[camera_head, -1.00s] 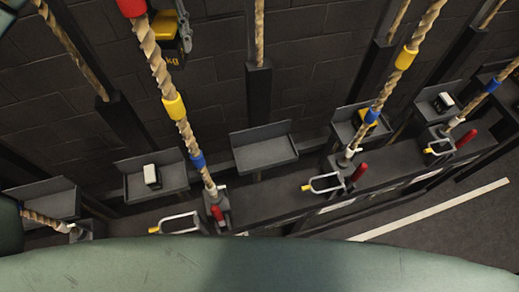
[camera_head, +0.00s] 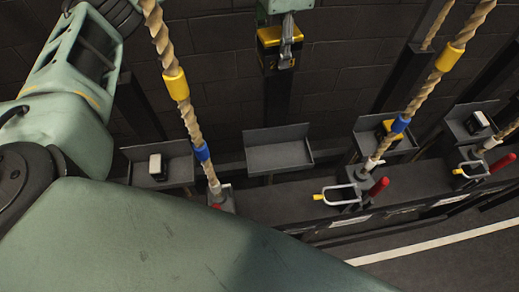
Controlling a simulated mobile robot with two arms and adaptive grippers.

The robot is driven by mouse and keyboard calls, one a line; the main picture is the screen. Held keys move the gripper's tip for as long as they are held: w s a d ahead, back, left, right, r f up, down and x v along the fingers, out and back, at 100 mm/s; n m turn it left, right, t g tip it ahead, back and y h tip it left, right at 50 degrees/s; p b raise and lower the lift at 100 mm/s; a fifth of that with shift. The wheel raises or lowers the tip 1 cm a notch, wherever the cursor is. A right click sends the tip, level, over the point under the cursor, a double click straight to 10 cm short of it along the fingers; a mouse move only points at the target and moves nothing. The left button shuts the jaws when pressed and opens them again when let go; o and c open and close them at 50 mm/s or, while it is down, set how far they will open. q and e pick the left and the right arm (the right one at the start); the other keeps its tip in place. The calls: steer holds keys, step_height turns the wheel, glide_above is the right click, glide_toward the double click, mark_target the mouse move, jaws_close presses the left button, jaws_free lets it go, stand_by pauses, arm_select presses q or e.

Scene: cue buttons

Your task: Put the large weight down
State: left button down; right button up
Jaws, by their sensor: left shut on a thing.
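The large weight (camera_head: 270,38), a black block with a yellow band, hangs high at the top centre. My left gripper (camera_head: 287,42) is shut on it, and the gripper partly covers its right side. The weight is in the air, apart from the grey shelves. In the picture, it is above an empty grey shelf (camera_head: 277,157). My right gripper is not in view.
Thick ropes with coloured bands (camera_head: 177,86) slant down on both sides. A white block (camera_head: 157,167) sits on the left shelf and a yellow-black block (camera_head: 385,128) on a right one. Metal clamps with red handles (camera_head: 378,187) line the ledge.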

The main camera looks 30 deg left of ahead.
mark_target(269, 71)
arm_select(q)
steer(key=f+m+b, duration=0.1)
steer(key=f+m, duration=0.1)
steer(key=m, duration=0.1)
steer(key=a+f+m+b, duration=0.1)
steer(key=f+m, duration=0.1)
steer(key=m, duration=0.1)
steer(key=s+f+m+b, duration=0.1)
steer(key=f+m, duration=0.1)
steer(key=m, duration=0.1)
steer(key=shift+a+m, duration=0.25)
steer(key=shift+m, duration=0.15)
steer(key=shift+s+a+f+m+b, duration=0.25)
steer(key=shift+f+m+b, duration=1)
steer(key=shift+f, duration=4.35)
steer(key=shift+s+a+f+m+b, duration=0.3)
steer(key=shift+f+m, duration=1.8)
steer(key=shift+f, duration=3.5)
steer(key=shift+s+a+f+m+b, duration=0.1)
steer(key=shift+a+f+m+b, duration=0.75)
steer(key=shift+f, duration=4.75)
steer(key=shift+d+m, duration=0.5)
steer(key=shift+m, duration=0.3)
